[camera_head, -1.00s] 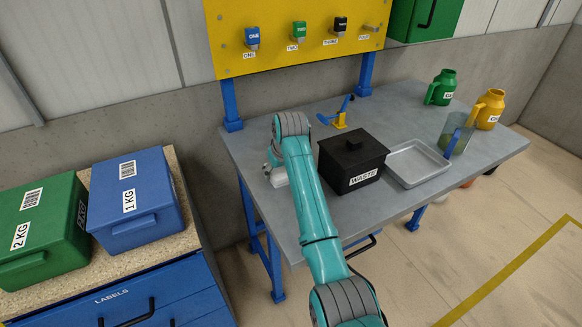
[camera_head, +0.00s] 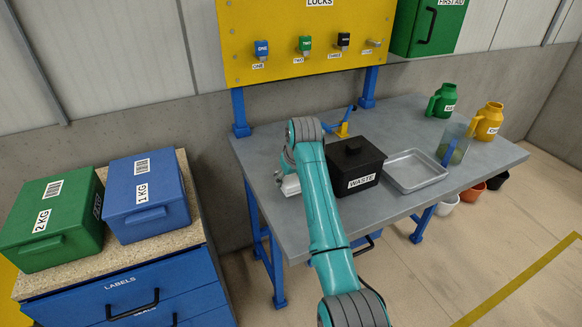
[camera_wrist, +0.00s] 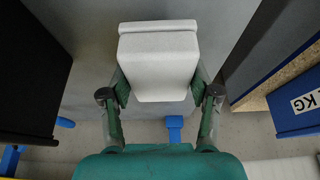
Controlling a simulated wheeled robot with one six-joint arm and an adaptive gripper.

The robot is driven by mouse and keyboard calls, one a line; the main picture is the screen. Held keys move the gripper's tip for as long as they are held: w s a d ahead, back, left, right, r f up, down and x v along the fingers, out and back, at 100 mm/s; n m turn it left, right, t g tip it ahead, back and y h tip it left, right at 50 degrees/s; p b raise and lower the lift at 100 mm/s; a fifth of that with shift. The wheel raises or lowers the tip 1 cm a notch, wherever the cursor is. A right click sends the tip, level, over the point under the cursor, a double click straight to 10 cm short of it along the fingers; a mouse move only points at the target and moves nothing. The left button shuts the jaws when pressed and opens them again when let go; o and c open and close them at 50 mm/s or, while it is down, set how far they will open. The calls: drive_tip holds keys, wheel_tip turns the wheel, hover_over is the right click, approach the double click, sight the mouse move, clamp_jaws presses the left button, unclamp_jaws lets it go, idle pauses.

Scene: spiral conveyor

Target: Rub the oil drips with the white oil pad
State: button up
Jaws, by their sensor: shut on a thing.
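The white oil pad (camera_wrist: 158,65) is a pale block between the two fingers of my gripper (camera_wrist: 160,88) in the wrist view. My gripper is shut on it. In the head view a small part of the pad (camera_head: 290,186) shows at the left end of the grey table (camera_head: 272,200), left of the black waste box. My arm hides most of my gripper there. I cannot tell whether the pad touches the table top. No oil drips can be made out in either view; my arm and the pad cover part of the table.
The lidded black waste box (camera_head: 354,165) stands close right of my arm. A metal tray (camera_head: 418,184), a clear jug (camera_head: 456,143) and green (camera_head: 441,102) and yellow (camera_head: 488,121) cans lie further right. The blue 1 KG box (camera_head: 147,192) stands on the left cabinet.

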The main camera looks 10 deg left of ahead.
drive_tip(key=shift+r, duration=2.5)
drive_tip(key=shift+a, duration=0.1)
